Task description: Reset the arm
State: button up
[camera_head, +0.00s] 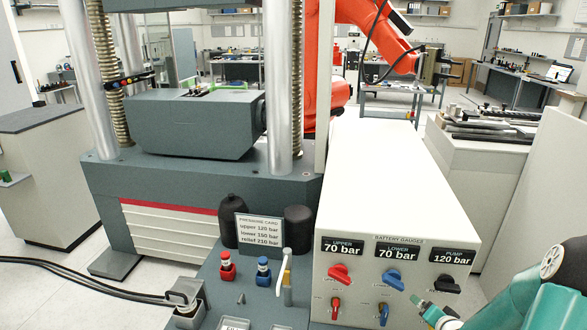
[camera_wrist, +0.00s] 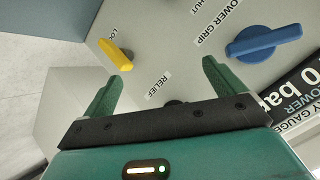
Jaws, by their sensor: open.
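My gripper (camera_head: 428,308) is at the lower right of the head view, in front of the white console's (camera_head: 395,190) control panel. In the wrist view my gripper (camera_wrist: 160,80) has its two green fingers spread, with nothing between them but the panel face and the RELIEF label. A yellow lever (camera_wrist: 115,55) is beyond the left finger. A blue knob (camera_wrist: 265,43) is beyond the right finger, apart from it. A dark round part (camera_wrist: 176,102) is partly hidden behind the gripper's black bar.
The panel carries a red knob (camera_head: 340,274), a black knob (camera_head: 447,284), a red lever (camera_head: 335,305) and gauges reading 70, 70 and 120 bar. A pressure card (camera_head: 259,231) stands left of it. The load frame (camera_head: 195,125) and an orange robot arm (camera_head: 375,30) stand behind.

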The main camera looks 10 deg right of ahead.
jog(key=s+a+r+n+g+h, duration=0.1)
jog(key=s+a+r+n+g, duration=0.15)
jog(key=a+r, duration=0.6)
jog(key=s+a+r+n+g, duration=0.1)
jog(key=a+r+n, duration=0.3)
jog(key=r, duration=0.8)
jog(key=s+a+r+n+g+y, duration=0.1)
jog(key=s+a+r, duration=0.3)
jog(key=s+a, duration=0.4)
jog(key=s+a+r+n+y, duration=0.2)
jog(key=s+a+r, duration=0.3)
jog(key=s+a, duration=0.4)
jog(key=shift+s+n+g, duration=0.2)
jog(key=shift+n+g, duration=0.15)
